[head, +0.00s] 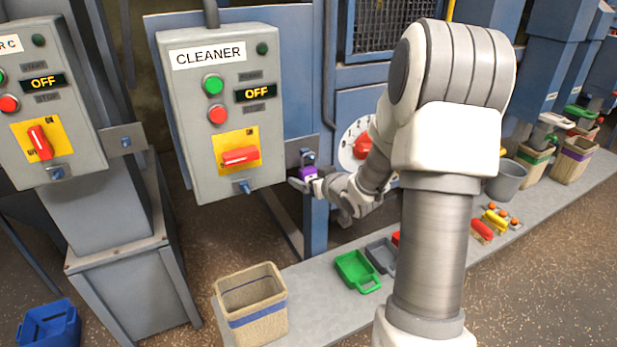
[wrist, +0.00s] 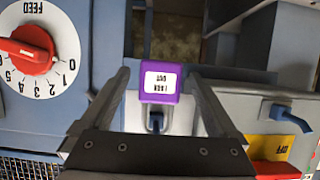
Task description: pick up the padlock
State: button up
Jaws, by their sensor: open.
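The padlock (head: 309,173) is a small purple block. In the head view it is at a grey bracket with a blue peg (head: 308,156), just right of the CLEANER box. In the wrist view the padlock (wrist: 160,70) shows its white label with upside-down text. My gripper (head: 305,184) is at the padlock, and its open fingers (wrist: 158,76) stand on either side of it with visible gaps.
The CLEANER box (head: 272,120) is close on the left, with its red switch (head: 240,156). A red FEED dial (wrist: 28,50) is on the other side. A woven basket (head: 250,300), green scoop (head: 357,270) and grey scoop (head: 381,254) stand on the ledge below.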

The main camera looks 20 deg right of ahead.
jog(key=shift+w+f, duration=0.25)
jog(key=shift+w, duration=0.3)
grip_shut()
jog(key=shift+a+r, duration=0.1)
jog(key=shift+r, duration=0.15)
